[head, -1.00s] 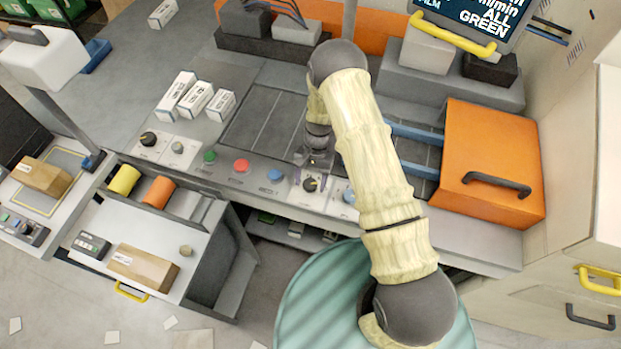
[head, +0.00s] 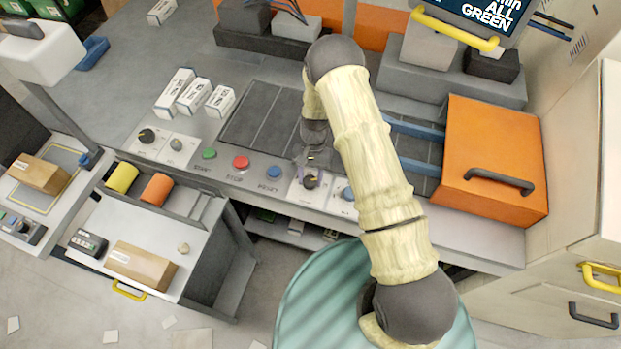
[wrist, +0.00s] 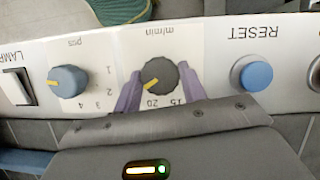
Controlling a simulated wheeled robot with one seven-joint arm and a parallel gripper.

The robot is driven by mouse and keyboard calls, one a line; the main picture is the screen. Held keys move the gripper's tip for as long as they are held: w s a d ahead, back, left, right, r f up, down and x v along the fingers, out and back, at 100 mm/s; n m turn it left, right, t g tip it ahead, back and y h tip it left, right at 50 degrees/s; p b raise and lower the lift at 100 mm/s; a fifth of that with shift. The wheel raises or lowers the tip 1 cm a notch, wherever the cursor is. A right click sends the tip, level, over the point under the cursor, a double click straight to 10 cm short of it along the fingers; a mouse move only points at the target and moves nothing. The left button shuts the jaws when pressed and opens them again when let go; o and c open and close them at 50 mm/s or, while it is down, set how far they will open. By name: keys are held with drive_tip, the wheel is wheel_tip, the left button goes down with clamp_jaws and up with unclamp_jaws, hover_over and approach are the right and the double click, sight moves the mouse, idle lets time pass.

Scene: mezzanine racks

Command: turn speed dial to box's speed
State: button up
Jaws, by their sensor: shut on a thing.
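The speed dial (wrist: 162,76), marked m/min, is a dark round knob with a yellow pointer on the front control panel; it also shows in the head view (head: 311,182). My gripper (wrist: 160,80) is shut on the dial, with a purple finger at each side. The yellow pointer slants to the lower left in the wrist view, near the 20 mark. The 15 mark shows beside it; other marks are hidden by the fingers. Small white labelled boxes (head: 194,95) stand on the bench; their print is too small to read.
A blue-knobbed pcs dial (wrist: 68,81) and the blue RESET button (wrist: 251,74) flank the speed dial. Red STOP (head: 241,162) and green START (head: 209,153) buttons are further left. A screen (head: 485,12) shows "ALL GREEN". A brown box (head: 141,265) lies on the lower-left drawer.

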drive_tip(key=n+b, duration=0.1)
drive_tip(key=n, duration=0.1)
drive_tip(key=n+h+b, duration=0.1)
drive_tip(key=n+b, duration=0.1)
drive_tip(key=shift+a+f+h, duration=0.1)
drive_tip(key=shift+f+h, duration=0.05)
drive_tip(key=shift+h, duration=0.15)
drive_tip(key=shift+a+n+h+b, duration=0.1)
drive_tip(key=shift+n+h+b, duration=0.55)
drive_tip(key=shift+n, duration=0.95)
drive_tip(key=shift+r, duration=0.2)
drive_tip(key=o, duration=1)
drive_tip(key=shift+c, duration=0.2)
drive_tip(key=b+v, duration=0.4)
drive_tip(key=v, duration=1.3)
drive_tip(key=shift+r, duration=0.25)
drive_tip(key=shift+s, duration=0.1)
